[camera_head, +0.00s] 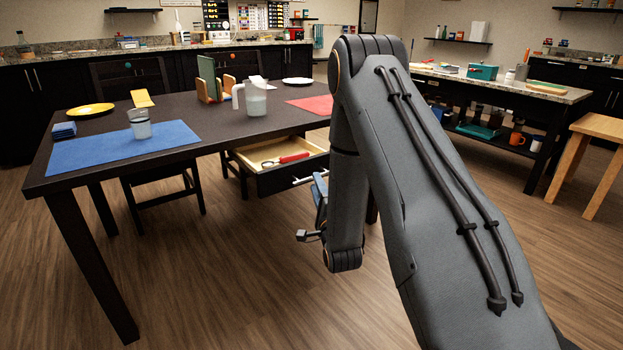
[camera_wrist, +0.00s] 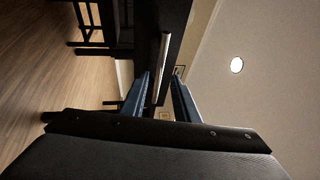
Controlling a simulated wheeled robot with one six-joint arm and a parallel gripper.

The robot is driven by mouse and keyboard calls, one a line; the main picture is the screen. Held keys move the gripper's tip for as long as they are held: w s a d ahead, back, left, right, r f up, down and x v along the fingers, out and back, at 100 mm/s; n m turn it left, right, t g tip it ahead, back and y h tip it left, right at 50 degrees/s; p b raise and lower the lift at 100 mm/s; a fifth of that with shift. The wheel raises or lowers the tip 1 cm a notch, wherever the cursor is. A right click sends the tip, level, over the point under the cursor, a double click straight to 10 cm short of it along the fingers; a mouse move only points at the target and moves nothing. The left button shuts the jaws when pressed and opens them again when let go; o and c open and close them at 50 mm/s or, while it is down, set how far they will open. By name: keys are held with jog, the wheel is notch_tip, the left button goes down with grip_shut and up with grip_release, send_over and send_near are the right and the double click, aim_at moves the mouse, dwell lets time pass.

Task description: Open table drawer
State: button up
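The dark table (camera_head: 215,120) has a drawer (camera_head: 290,177) under its top. The drawer stands pulled part way out, showing its light wooden inside. Its bar handle (camera_head: 302,181) is on the dark front. My gripper (camera_head: 319,188) is at the handle, partly hidden behind my arm. In the wrist view, the two blue fingers of my gripper (camera_wrist: 161,77) are apart. The pale handle bar (camera_wrist: 162,62) shows between them, with gaps on both sides. I cannot tell whether either finger touches it.
A red-handled tool (camera_head: 293,158) lies in the drawer. A pitcher (camera_head: 252,97), a glass (camera_head: 140,124) on a blue mat (camera_head: 100,152) and a yellow plate (camera_head: 90,110) are on the table. A chair (camera_head: 160,190) stands beneath. Floor in front is clear.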

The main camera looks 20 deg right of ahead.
jog(key=shift+v, duration=1.55)
jog(key=shift+r, duration=0.1)
